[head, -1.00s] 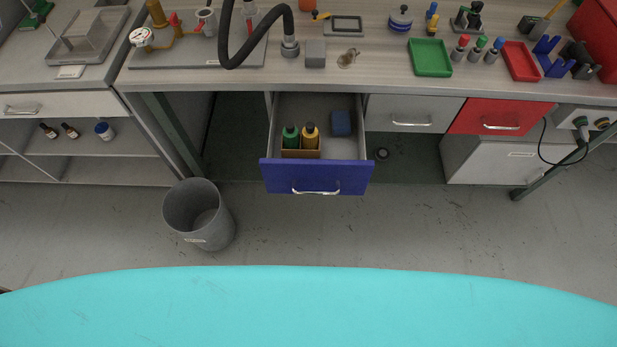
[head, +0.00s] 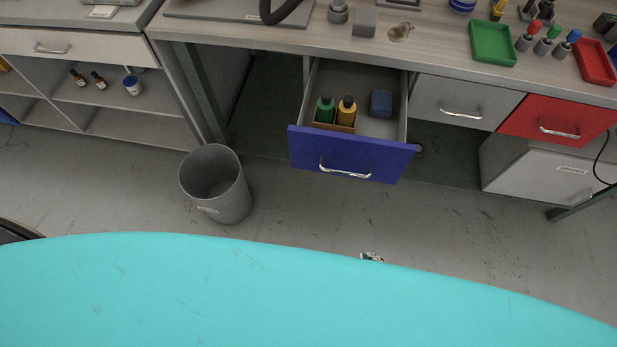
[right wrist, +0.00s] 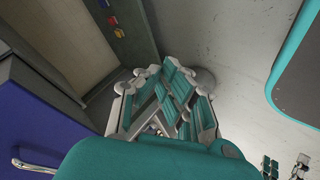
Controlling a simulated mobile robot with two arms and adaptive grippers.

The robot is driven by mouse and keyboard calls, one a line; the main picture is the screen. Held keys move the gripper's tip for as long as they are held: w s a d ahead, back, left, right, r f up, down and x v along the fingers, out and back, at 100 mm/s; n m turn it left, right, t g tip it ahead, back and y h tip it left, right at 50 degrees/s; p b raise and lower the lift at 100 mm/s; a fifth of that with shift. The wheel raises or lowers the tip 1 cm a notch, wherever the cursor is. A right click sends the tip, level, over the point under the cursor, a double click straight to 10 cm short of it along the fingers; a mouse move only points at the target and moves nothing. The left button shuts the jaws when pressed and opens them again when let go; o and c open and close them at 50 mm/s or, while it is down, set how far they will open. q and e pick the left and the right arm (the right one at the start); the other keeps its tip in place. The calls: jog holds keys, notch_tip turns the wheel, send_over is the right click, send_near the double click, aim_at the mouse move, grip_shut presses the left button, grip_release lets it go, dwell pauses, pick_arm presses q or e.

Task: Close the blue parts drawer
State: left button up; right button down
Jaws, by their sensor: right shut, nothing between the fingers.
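The blue parts drawer (head: 345,155) is pulled out from under the workbench, its blue front towards me with a silver bar handle (head: 345,172). Inside are a green bottle (head: 325,110), a yellow bottle (head: 346,112) in a small brown box and a dark blue block (head: 381,103). My right gripper (head: 371,257) barely shows past my teal body, below the drawer front and apart from it. In the right wrist view, it (right wrist: 165,98) is shut and empty, with the blue front at the left. White-and-teal pieces at that view's lower right may be my left gripper.
A grey bin (head: 216,185) stands on the floor left of the drawer. A closed grey drawer (head: 463,101) and a closed red drawer (head: 556,121) are to its right. The floor before the drawer is clear.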

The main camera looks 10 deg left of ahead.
jog(key=w+a+r+n+t+y+b, duration=0.2)
jog(key=a+r+n+y+b, duration=0.25)
jog(key=a+r+n, duration=0.45)
jog(key=w+a+r+n+t+y+b, duration=0.25)
jog(key=a+r+n+y, duration=0.3)
jog(key=r, duration=0.55)
pick_arm(q)
notch_tip(320, 180, down, 9)
jog(key=shift+p, duration=0.45)
pick_arm(e)
jog(key=shift+m+g+h, duration=0.25)
jog(key=shift+g+h, duration=0.1)
jog(key=shift+h, duration=0.05)
jog(key=shift+w+d+f+x, duration=0.1)
jog(key=shift+w+d+x, duration=0.15)
jog(key=shift+x, duration=1.9)
jog(key=shift+w+d+f+x, duration=0.1)
jog(key=shift+w+d+x, duration=0.2)
jog(key=shift+x, duration=1.85)
jog(key=shift+w+d+f+x, duration=0.1)
jog(key=shift+w+d+x, duration=0.15)
jog(key=shift+x, duration=1.9)
jog(key=shift+w, duration=0.15)
